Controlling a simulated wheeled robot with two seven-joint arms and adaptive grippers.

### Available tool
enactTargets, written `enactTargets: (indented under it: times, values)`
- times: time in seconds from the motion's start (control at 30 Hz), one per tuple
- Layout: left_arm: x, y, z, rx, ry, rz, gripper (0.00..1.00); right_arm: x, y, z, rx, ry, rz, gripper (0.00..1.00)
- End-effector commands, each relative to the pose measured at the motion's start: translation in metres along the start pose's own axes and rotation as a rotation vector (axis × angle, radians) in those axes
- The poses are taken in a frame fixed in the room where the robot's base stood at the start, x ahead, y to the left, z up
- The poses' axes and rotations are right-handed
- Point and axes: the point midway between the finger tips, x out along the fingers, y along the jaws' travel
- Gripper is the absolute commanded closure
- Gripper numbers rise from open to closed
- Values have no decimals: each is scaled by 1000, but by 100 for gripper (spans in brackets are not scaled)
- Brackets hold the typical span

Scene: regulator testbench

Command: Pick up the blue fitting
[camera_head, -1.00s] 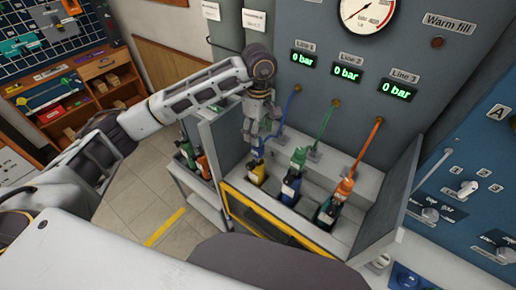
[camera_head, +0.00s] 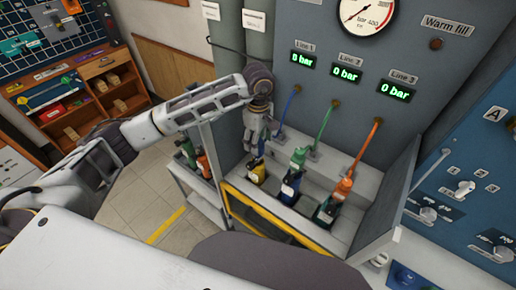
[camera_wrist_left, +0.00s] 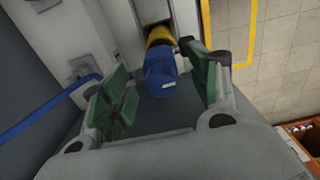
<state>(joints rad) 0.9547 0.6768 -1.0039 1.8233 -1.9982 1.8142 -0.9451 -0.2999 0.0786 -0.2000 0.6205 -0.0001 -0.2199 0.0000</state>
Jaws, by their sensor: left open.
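The blue fitting (camera_wrist_left: 160,72) sits on top of a yellow body in the left wrist view, between the green finger pads of my left gripper (camera_wrist_left: 162,86). Gaps show on both sides of it, and the fingers are open. In the head view my left gripper (camera_head: 255,138) points down over the yellow bottle (camera_head: 257,174) in the leftmost place of the bench. There the gripper largely hides the blue fitting. My right gripper is not in view.
Bottles with a green fitting (camera_head: 298,157) and an orange fitting (camera_head: 344,186) stand to the right. A blue hose (camera_head: 289,104) hangs close to my gripper. The bench's side walls and yellow front edge (camera_head: 270,217) bound the space. A side cart (camera_head: 203,190) holds more bottles.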

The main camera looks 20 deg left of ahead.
Motion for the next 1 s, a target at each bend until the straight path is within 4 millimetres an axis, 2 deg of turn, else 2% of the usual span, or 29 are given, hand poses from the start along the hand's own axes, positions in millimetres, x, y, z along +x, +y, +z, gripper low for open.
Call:
enactTargets:
  times: [0.43, 0.93, 1.0]
  values:
    - [37, -1, -1, 0, 0, -1, 39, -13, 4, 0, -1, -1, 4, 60]
    - [39, -1, -1, 0, 1, 0, 39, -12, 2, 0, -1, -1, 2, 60]
    - [39, -1, -1, 0, 1, 0, 46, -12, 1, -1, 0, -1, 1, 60]
